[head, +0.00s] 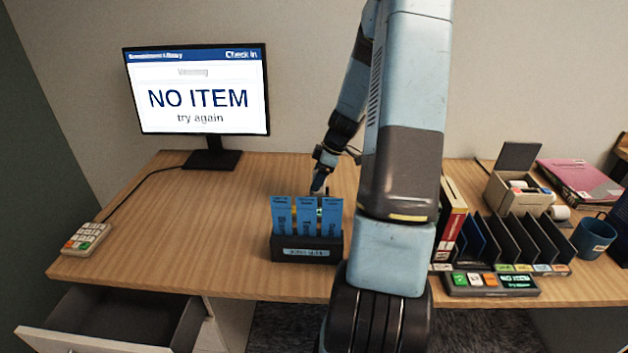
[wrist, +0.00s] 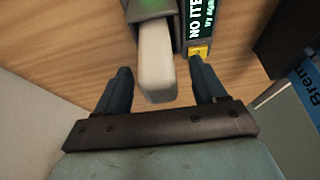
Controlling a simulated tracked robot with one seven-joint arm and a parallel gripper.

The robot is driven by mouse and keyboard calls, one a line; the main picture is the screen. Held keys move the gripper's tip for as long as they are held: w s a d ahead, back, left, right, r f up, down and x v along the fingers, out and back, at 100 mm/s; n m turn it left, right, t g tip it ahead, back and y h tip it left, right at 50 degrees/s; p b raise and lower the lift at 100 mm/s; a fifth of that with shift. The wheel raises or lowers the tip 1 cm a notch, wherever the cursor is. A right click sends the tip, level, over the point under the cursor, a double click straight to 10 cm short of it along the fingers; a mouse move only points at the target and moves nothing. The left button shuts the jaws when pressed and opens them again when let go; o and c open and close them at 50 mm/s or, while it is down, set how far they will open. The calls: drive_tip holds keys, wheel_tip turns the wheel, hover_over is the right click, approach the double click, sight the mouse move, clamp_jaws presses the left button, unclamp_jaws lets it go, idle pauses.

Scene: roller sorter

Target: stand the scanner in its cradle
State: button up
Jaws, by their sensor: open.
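In the wrist view a pale, blunt-ended handle (wrist: 156,72), which looks like the scanner's, extends from a dark grey part (wrist: 150,10) with a green patch at the top edge. My gripper (wrist: 160,64) is open, with one dark finger on each side of the pale handle and a gap showing at both sides. Whether the grey part is the scanner's head or its cradle I cannot tell. In the head view my gripper (head: 320,183) is low over the desk, just behind the blue cards, which hide most of what is there.
A dark holder (head: 305,253) with several blue cards (head: 306,218) stands in front of my gripper. A monitor (head: 197,90), keypad (head: 86,238) and open drawer (head: 120,318) are left; dark sorter slots (head: 510,240) are right.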

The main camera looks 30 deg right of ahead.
drive_tip(key=v, duration=1.2)
drive_tip(key=shift+d+r, duration=0.15)
drive_tip(key=shift+r, duration=0.15)
drive_tip(key=s+a+r+m+t+h, duration=0.15)
drive_tip(key=s+a+r+m, duration=0.25)
drive_tip(key=s+a+r, duration=0.5)
drive_tip(key=s+a+r+m+h, duration=0.25)
drive_tip(key=s+a+r, duration=0.4)
drive_tip(key=a, duration=0.55)
drive_tip(key=s+a+r+m+t, duration=0.1)
drive_tip(key=s+a+r+m, duration=0.1)
drive_tip(key=s, duration=0.6)
drive_tip(key=shift+a+r+m+t, duration=0.2)
drive_tip(key=shift+a+m+t, duration=0.25)
drive_tip(key=shift+m, duration=0.9)
